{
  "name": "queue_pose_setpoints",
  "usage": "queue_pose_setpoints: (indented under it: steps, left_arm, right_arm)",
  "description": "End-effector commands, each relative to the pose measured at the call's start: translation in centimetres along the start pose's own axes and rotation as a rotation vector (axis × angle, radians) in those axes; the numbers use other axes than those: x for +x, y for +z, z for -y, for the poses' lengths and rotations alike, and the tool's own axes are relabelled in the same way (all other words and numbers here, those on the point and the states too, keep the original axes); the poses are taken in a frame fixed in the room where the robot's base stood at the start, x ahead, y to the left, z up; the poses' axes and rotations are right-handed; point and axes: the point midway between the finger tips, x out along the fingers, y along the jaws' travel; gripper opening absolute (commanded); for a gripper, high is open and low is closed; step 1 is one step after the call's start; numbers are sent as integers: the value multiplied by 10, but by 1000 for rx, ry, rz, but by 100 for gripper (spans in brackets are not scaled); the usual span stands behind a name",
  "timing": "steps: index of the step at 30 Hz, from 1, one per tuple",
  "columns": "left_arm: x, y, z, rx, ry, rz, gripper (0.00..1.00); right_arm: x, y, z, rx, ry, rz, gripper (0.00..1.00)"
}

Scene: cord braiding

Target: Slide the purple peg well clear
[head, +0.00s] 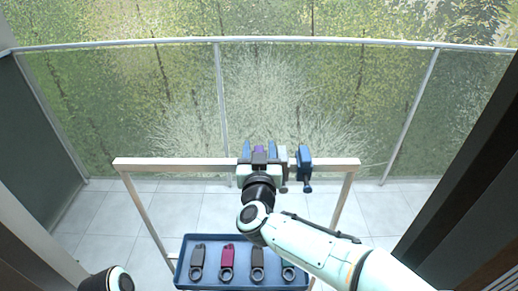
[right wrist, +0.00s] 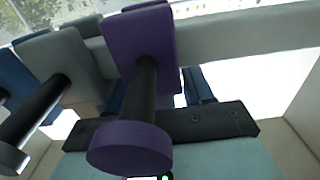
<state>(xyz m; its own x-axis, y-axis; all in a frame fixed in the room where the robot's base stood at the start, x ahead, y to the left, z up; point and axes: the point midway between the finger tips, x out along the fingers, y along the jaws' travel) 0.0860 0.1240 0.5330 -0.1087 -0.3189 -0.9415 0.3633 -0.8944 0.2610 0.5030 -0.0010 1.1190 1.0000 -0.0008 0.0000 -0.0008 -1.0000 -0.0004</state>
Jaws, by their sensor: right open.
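The purple peg (head: 259,152) sits on the pale rail (head: 190,164), mostly hidden by my right gripper (head: 259,154) in the head view. In the right wrist view the peg (right wrist: 137,40) shows a purple block over the rail, a dark shaft and a round purple end disc. My right gripper is open, with a blue finger on each side of the peg. I cannot tell whether the fingers touch it. A grey peg (head: 283,165) and a blue peg (head: 304,160) sit on the rail to its right. My left gripper is out of view.
A blue tray (head: 237,238) below the rail holds several ringed pieces, one crimson. The rail is bare left of my gripper and at its right end. Posts (head: 342,205) hold it up. A glass railing (head: 120,120) stands behind.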

Motion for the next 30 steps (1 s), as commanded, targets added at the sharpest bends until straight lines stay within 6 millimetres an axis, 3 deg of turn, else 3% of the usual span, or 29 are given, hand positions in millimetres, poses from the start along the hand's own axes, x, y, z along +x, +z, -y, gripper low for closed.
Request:
queue_pose_setpoints:
  steps: [9,14,23,30]
  left_arm:
    - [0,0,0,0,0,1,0]
    - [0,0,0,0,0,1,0]
    - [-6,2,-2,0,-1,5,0]
    - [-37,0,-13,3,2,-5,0]
  right_arm:
    - [3,0,0,0,-1,0,51]
    - [2,0,0,0,-1,0,0]
    - [2,-1,12,-2,-4,2,0]
    - [2,-4,63,-4,-8,1,0]
